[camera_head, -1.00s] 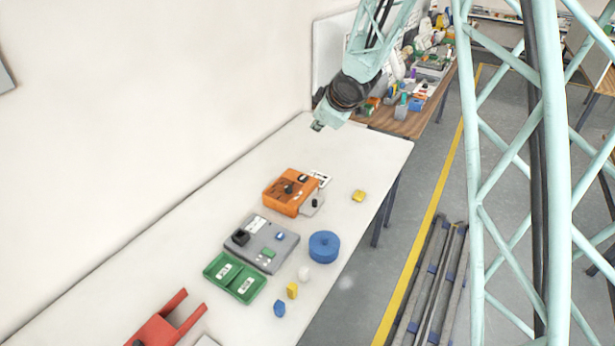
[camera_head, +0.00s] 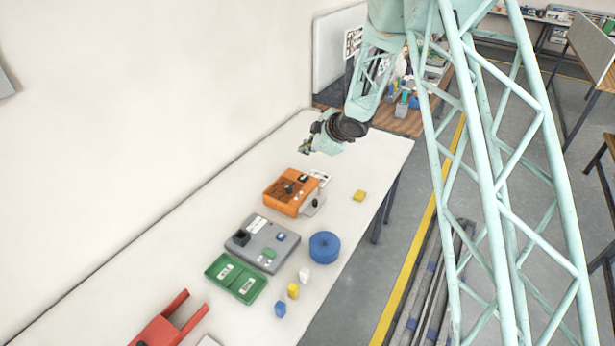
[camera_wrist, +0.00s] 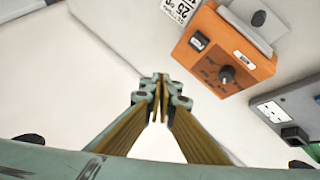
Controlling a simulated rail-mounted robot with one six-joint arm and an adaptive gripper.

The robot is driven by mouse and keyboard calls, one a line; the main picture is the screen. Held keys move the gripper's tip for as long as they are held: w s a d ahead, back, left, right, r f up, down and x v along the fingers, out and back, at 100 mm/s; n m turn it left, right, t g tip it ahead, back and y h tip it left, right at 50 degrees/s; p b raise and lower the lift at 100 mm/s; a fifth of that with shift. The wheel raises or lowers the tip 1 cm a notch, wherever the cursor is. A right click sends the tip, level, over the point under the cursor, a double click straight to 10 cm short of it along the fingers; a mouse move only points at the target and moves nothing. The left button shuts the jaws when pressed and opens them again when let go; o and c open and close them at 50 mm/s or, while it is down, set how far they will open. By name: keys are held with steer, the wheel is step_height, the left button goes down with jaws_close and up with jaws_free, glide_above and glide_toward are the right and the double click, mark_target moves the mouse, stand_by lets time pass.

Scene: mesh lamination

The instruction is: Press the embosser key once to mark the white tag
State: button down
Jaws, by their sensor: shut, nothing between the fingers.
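An orange box (camera_head: 291,192) with a dark knob stands on the white table; beside it is a grey plate (camera_head: 314,206) with a black knob. The orange box also shows at the upper right of the wrist view (camera_wrist: 222,52). A grey device (camera_head: 262,244) carries a black block (camera_head: 241,237) and small blue and green parts. I cannot tell which part is the embosser key. A small white piece (camera_head: 305,275) lies right of the grey device; I cannot tell whether it is the white tag. My gripper (camera_head: 304,147) is shut and empty, above the table beyond the orange box.
A green tray (camera_head: 236,277) with two white-labelled recesses, a blue round container (camera_head: 324,247), yellow (camera_head: 293,291) and blue (camera_head: 280,310) blocks, and a red forked piece (camera_head: 163,331) are nearer. Another yellow block (camera_head: 358,196) lies near the table's right edge. A wall borders the left.

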steer(key=shift+w+a+f, duration=0.1)
steer(key=shift+a+f, duration=0.15)
steer(key=shift+f, duration=0.55)
steer(key=shift+f, duration=0.2)
steer(key=b, duration=0.7)
glide_toward(300, 176)
steer(key=shift+w+a+f, duration=0.7)
steer(key=shift+w+a, duration=0.05)
steer(key=shift+w, duration=0.25)
steer(key=shift+w+a+f, duration=0.7)
steer(key=shift+w+a, duration=0.1)
steer(key=shift+w, duration=0.25)
steer(key=shift+f+b, duration=0.6)
steer(key=shift+f, duration=0.55)
stand_by(1.5)
steer(key=shift+r, duration=0.15)
steer(key=shift+r+p, duration=0.8)
steer(key=shift+r, duration=0.15)
